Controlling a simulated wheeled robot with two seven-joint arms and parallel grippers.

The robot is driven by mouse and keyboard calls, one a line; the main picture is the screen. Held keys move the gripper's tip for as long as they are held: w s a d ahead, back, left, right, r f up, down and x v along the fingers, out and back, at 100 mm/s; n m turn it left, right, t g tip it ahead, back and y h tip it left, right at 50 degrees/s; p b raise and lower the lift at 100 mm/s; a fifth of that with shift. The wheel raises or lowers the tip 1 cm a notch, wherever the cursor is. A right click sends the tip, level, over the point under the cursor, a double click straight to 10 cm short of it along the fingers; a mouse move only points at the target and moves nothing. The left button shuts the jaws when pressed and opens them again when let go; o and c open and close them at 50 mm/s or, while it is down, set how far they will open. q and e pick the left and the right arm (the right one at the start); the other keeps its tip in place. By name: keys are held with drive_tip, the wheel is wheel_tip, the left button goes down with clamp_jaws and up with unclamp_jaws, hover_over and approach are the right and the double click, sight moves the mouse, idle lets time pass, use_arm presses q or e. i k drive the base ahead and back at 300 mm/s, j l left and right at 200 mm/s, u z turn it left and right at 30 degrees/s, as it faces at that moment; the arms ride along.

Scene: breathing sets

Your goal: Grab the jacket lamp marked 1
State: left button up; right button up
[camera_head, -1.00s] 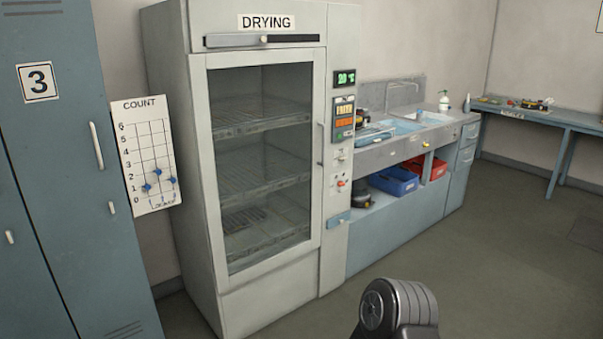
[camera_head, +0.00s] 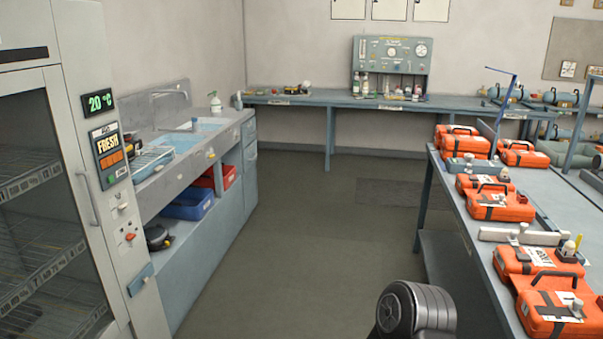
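I cannot make out a jacket lamp marked 1 in this view. Several orange cases (camera_head: 541,259) with black handles sit on the blue table at the right, some with small fittings on top; their markings are too small to read. A dark grey rounded part of my own arm shows at the bottom, right of the middle. Neither gripper is in view.
The drying cabinet (camera_head: 30,150) stands at the left, beside a sink counter (camera_head: 178,165) with blue (camera_head: 188,204) and red bins below. A back bench (camera_head: 300,97) carries a gauge panel (camera_head: 392,55). The floor (camera_head: 290,260) between is clear.

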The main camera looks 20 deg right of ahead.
sight(568, 247)
drive_tip(key=i+l+z, duration=0.2)
drive_tip(key=i+z, duration=0.2)
drive_tip(key=i, duration=0.4)
drive_tip(key=i+z, duration=0.45)
drive_tip(key=i, duration=0.35)
drive_tip(key=i+u, duration=0.25)
drive_tip(key=i, duration=0.55)
drive_tip(key=i+u, duration=0.2)
drive_tip(key=i, duration=0.6)
drive_tip(key=z, duration=4.8)
